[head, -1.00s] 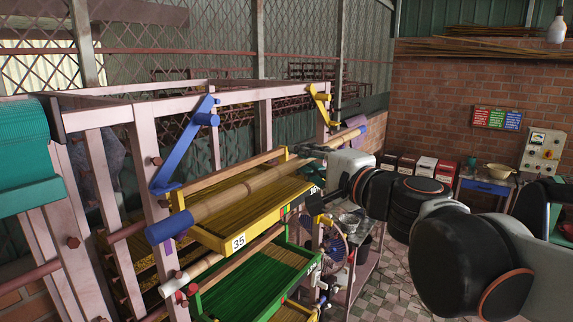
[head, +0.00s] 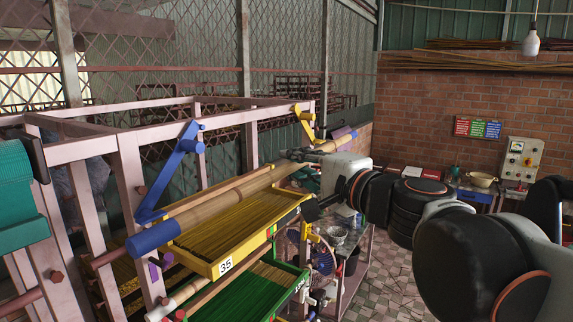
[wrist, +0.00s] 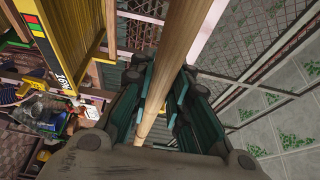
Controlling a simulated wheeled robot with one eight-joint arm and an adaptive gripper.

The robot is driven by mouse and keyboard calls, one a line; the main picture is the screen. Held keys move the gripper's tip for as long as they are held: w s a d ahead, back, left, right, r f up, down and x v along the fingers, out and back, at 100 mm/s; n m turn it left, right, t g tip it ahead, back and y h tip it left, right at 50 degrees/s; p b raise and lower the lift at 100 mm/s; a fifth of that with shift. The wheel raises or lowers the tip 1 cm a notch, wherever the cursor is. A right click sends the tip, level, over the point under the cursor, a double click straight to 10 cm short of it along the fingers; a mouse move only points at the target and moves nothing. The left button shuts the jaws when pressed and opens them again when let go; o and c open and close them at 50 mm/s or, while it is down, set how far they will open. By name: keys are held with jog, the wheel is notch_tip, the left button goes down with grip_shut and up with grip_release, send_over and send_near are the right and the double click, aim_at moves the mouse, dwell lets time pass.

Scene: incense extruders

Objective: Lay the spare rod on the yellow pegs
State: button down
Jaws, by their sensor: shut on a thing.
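The spare rod is a long pale wooden roller (head: 232,197) with a blue left end (head: 152,238) and a purple right end (head: 341,132). My gripper (head: 300,157) is shut around it, nearer its purple end. The wrist view shows the rod (wrist: 155,110) running between the dark fingers of my gripper (wrist: 166,85). The rod slants across the front of the rack, above a yellow tray. A yellow bracket with a short peg (head: 305,118) is on the rack's right post, up and left of the purple end. No other yellow peg is clearly visible.
A blue bracket (head: 181,165) is on the pinkish left post, just above the rod's blue end. The yellow tray marked 35 (head: 222,266) and a green tray (head: 288,280) hold sticks below. A metal side table (head: 352,250) stands right of the rack.

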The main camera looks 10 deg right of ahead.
jog(key=s+d+p, duration=0.4)
jog(key=s+d, duration=0.7)
jog(key=d, duration=0.3)
dwell(0.8)
